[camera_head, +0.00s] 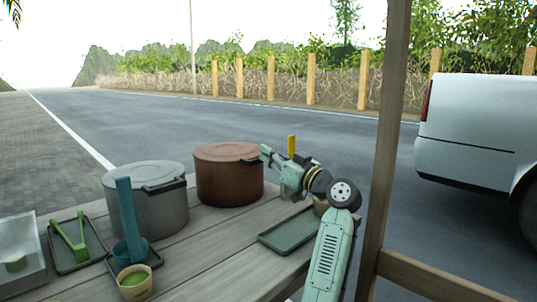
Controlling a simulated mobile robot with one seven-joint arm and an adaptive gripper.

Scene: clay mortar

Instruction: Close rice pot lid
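A brown pot (229,182) stands at the back of the wooden table, with a flat brown lid (226,152) on top. A grey metal pot (160,211) with a flat grey lid (143,174) stands to its left. Which one is the rice pot I cannot tell. Both lids appear to lie level on their pots. My gripper (264,155) comes in from the right, its fingertips at the brown pot's dark handle (250,162) by the rim. Whether the fingers touch or grasp the handle is too small to tell.
The wooden table (205,262) holds a blue ladle (127,215), a cup of green stuff (133,282), a dark tray with green tongs (72,240), a clear box (20,262) and an empty green tray (287,232). A wooden post (383,150) rises at the right.

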